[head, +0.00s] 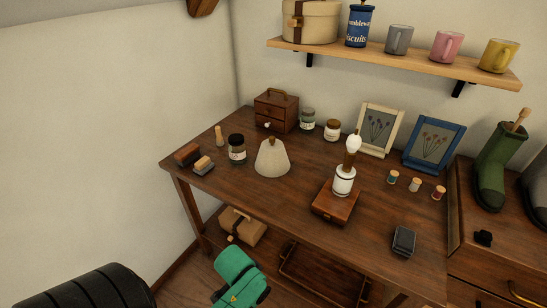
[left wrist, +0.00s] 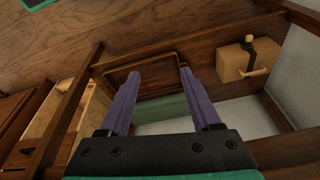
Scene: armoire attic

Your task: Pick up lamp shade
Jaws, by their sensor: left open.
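The cream, cone-shaped lamp shade (head: 272,160) stands upright on the wooden table in the head view, left of the table's middle. A white lamp base (head: 344,182) with a bulb on top stands to its right on a brown wooden box. My left gripper (left wrist: 160,72) is open and empty in the left wrist view, with its two purple fingers apart. It faces the area under the table, low and away from the shade. The shade does not show in the left wrist view. My right gripper is not in view.
A dark jar (head: 237,149) stands close left of the shade; brushes (head: 203,165) lie farther left. A small drawer box (head: 276,110) and jars stand behind. The table front (head: 270,195) before the shade is clear. Below are a tan case (head: 242,227) and a tray (head: 325,275).

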